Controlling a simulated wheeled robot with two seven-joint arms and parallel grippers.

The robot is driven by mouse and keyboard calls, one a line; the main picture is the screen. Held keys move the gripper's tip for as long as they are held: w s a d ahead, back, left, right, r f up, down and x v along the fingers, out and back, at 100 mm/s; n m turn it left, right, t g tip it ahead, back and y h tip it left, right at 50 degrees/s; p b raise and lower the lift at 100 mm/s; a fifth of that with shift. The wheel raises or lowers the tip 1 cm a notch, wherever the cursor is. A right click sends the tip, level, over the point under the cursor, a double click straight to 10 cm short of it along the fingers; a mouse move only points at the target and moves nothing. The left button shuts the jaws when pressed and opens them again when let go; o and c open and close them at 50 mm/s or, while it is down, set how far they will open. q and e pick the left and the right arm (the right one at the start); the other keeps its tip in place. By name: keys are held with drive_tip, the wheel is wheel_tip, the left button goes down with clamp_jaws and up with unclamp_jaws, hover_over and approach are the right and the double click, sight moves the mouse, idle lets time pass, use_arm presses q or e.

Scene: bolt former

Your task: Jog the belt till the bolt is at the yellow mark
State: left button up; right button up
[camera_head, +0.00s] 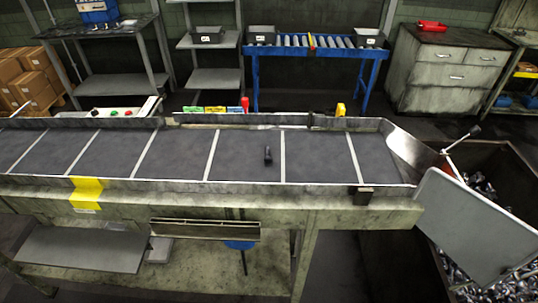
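A small dark bolt (268,154) stands or lies on the dark belt (240,165), right of the belt's middle, between two pale cross strips. I cannot tell if it is upright. A yellow plate (87,188) is folded over the near rail at the left, well left of the bolt. A smaller yellow piece (341,109) sits at the far rail, right of the bolt. A pale control box (115,113) with red and green buttons stands behind the belt at the left. Neither of my grippers is in view.
The belt's right end meets a metal chute (416,148) and a tilted grey plate (475,225) over a bin of loose metal parts (483,186). A red item (245,104) and coloured labels (214,109) are behind the far rail. A blue roller stand (312,55) is farther back.

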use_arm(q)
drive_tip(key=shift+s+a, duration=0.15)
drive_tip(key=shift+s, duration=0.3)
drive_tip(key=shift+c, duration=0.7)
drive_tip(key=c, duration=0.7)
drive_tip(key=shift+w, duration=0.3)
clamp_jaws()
